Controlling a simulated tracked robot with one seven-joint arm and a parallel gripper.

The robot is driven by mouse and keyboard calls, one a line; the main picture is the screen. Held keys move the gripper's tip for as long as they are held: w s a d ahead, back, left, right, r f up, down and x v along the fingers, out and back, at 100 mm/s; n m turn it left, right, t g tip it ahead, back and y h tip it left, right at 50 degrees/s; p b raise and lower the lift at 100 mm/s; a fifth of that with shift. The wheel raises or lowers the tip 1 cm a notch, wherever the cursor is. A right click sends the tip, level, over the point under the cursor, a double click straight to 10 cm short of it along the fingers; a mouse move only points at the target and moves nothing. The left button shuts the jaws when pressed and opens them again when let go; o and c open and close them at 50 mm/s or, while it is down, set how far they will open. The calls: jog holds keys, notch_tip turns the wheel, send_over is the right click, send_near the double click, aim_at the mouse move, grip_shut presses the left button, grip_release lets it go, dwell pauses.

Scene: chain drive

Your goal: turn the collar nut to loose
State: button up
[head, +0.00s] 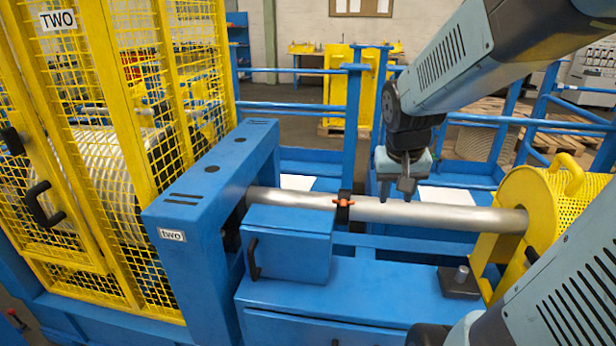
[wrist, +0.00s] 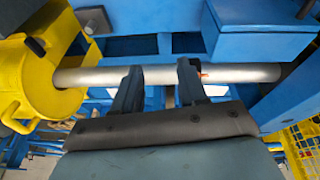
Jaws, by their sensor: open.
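A black collar with orange lugs (head: 343,203), which I take to be the collar nut, sits around the bare metal shaft (head: 440,214) near its middle. My gripper (head: 397,192) is over the shaft, to the right of the collar and apart from it. In the wrist view my gripper (wrist: 159,68) is open, with its two fingers spread and nothing seen between them but the shaft (wrist: 235,74). Only a bit of the orange lug (wrist: 203,74) shows there, beside the right finger, which hides most of the collar. I cannot tell the collar's setting.
A blue housing marked two (head: 210,165) holds the shaft's left end, and a yellow round guard (head: 520,200) its right end. A blue box (head: 290,240) stands close below the collar. A yellow mesh cage (head: 110,120) is at left. Blue rails (head: 356,110) run behind.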

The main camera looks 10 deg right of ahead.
jog(key=w+d+f+m+g+y, duration=0.1)
jog(key=w+d+f, duration=0.15)
jog(key=f, duration=0.45)
jog(key=w+d+f+m+g, duration=0.1)
jog(key=w+f, duration=0.2)
jog(key=f, duration=0.4)
jog(key=m+t+y, duration=1)
jog(key=m, duration=0.4)
send_near(353, 204)
jog(key=x, duration=1.1)
jog(key=shift+w+a, duration=0.15)
jog(key=shift+w, duration=0.05)
jog(key=shift+c, duration=0.3)
